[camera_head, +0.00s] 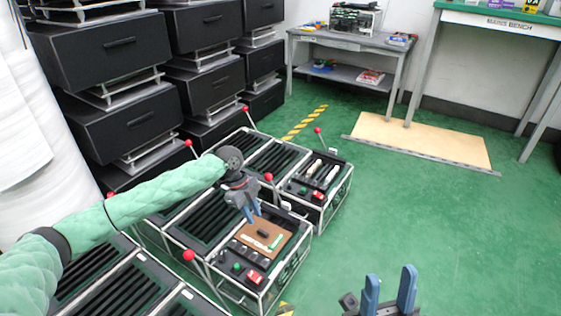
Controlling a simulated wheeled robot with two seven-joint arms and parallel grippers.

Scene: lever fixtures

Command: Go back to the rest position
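My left arm reaches in from the left, in a green quilted sleeve. My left gripper (252,213), with blue fingers, points down above the front fixture, close to its brown panel (263,238). Its fingers look close together at this angle, and I cannot tell whether they are open or shut. No object shows in it. My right gripper (390,288) is at the bottom edge, right of centre, over the green floor. Its two blue fingers point up, apart and empty. The lever fixtures stand on the floor with red-knobbed levers (189,255), (269,177), (318,131).
Stacked black drawer units (120,120) stand behind the fixtures at the left. A grey workbench (350,42) and a taller bench (490,20) stand at the back. A wooden board (425,140) lies on the floor. The green floor (420,220) at the right is clear.

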